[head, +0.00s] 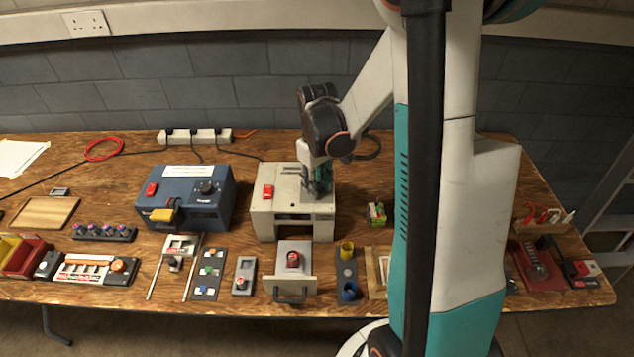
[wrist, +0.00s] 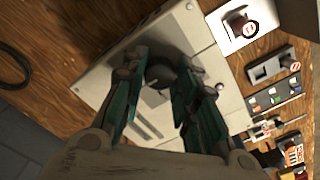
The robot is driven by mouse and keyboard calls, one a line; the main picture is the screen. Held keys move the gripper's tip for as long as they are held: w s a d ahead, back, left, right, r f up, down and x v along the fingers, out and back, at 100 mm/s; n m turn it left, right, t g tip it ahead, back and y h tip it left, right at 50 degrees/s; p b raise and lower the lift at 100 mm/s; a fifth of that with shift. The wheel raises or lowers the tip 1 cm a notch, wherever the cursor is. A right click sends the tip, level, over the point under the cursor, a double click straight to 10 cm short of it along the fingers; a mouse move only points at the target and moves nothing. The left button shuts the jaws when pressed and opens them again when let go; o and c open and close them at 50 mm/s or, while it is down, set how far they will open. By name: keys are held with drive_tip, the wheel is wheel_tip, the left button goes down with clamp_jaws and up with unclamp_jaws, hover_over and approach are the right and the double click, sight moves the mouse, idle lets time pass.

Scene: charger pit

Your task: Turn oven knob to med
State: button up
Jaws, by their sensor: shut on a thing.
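The oven is a cream-white box (head: 265,218) with a red switch (head: 268,191) on its top, standing mid-table in the head view. It also fills the middle of the wrist view (wrist: 205,50). Its knob (wrist: 160,75) is round and dark and lies between my fingers in the wrist view. My gripper (head: 318,183) points down over the oven's top right part in the head view and hides the knob there. In the wrist view its two green-sided fingers (wrist: 157,90) are shut on the knob, one on each side. I cannot read the knob's setting or any marks around it.
A tray with a handle (head: 291,292) and a red-topped piece (head: 293,259) sticks out before the oven. A blue box (head: 205,215) stands to its left. Small fixtures line the table's front edge. A small green item (head: 377,213) stands right of the oven.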

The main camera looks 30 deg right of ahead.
idle(0.4)
drive_tip(key=o, duration=1.1)
drive_tip(key=shift+c, duration=0.2)
wheel_tip(320, 180, up, 12)
